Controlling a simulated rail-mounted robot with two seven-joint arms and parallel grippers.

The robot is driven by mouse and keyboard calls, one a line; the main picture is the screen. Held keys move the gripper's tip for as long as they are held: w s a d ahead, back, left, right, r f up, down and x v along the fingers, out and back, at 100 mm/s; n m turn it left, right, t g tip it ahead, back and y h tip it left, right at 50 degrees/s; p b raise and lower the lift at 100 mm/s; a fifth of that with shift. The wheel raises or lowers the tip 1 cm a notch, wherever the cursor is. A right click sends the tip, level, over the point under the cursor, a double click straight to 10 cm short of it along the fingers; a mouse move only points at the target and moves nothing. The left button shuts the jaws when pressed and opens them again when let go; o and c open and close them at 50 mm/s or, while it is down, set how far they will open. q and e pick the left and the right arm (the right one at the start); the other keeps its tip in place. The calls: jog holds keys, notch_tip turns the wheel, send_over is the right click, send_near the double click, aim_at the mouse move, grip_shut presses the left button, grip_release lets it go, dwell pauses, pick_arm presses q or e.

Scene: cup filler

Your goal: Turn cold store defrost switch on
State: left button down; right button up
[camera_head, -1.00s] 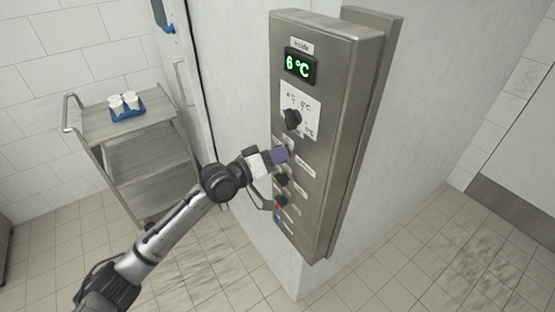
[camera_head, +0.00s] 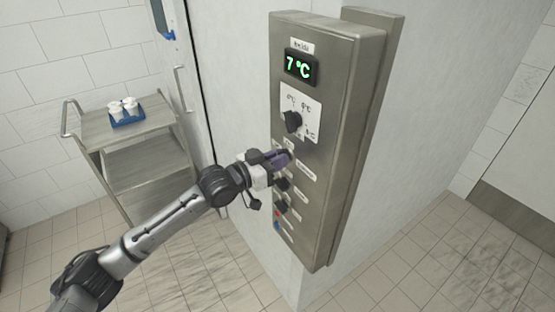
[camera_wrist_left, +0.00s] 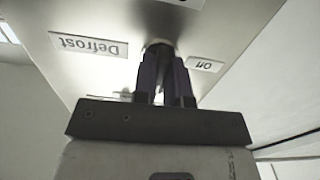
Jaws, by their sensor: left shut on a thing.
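The steel control panel (camera_head: 340,150) is mounted on the corner of the white cold store wall. My left gripper (camera_head: 284,158) is at the panel, just below the dial plate. In the left wrist view my left gripper (camera_wrist_left: 167,82) is shut on a dark round switch knob (camera_wrist_left: 160,46). The Defrost label (camera_wrist_left: 88,44) and an "off" label (camera_wrist_left: 205,65) sit on either side of that knob, upside down. Most of the knob is hidden between the fingers, so its setting cannot be read. My right gripper is not in view.
The green display (camera_head: 300,67) reads 7 °C, above a black dial (camera_head: 293,122). A trolley (camera_head: 135,140) with white cups on a blue tray (camera_head: 127,119) stands at left.

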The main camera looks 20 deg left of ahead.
pick_arm(q)
jog(key=shift+m, duration=0.3)
jog(key=c, duration=1.2)
grip_release()
jog(key=shift+o, duration=0.2)
jog(key=b+v, duration=0.1)
jog(key=v, duration=1.2)
jog(key=shift+s+a, duration=0.25)
jog(key=shift+s, duration=0.1)
